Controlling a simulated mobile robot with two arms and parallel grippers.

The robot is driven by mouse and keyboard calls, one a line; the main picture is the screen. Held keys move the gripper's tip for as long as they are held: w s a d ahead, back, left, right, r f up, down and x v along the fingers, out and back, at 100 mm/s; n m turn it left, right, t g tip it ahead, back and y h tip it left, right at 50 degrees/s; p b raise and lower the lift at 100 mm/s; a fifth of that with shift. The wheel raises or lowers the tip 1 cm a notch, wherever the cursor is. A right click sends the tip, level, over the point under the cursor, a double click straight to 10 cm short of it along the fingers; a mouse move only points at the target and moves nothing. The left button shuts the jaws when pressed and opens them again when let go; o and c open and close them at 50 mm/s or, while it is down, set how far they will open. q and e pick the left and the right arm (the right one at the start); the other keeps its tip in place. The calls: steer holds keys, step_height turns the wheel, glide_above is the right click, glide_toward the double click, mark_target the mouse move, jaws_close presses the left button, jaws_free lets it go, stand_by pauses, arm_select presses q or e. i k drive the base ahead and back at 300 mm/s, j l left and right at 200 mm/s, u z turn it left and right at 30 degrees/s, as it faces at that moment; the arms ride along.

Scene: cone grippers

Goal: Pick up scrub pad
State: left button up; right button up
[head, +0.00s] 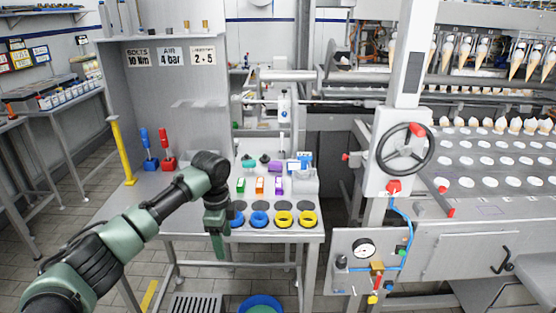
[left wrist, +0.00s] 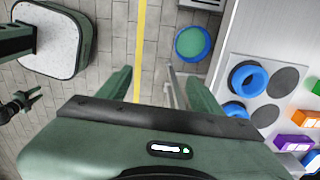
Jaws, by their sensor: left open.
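I cannot make out a scrub pad for certain. A round green surface (left wrist: 193,44) lies inside a blue tub (left wrist: 207,33) in the left wrist view. The tub (head: 243,301) also shows on the floor at the bottom of the head view, partly cut off. Whether the green is a pad or the tub's bottom, I cannot tell. My left gripper (head: 217,252) points down at the bench's front edge, open and empty. Its spread fingers (left wrist: 160,84) frame floor in the left wrist view. A small dark part at that view's left edge looks like my right gripper (left wrist: 28,99).
The grey bench (head: 180,216) carries blue rings (left wrist: 249,78), yellow rings (head: 307,219) and small coloured blocks (head: 259,186). Red and blue handled tools (head: 167,150) stand at its back left. A valve panel (head: 366,262) is at right. A floor grate (head: 195,304) lies beside the tub.

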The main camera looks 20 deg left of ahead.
mark_target(273, 166)
steer(key=i, duration=1.75)
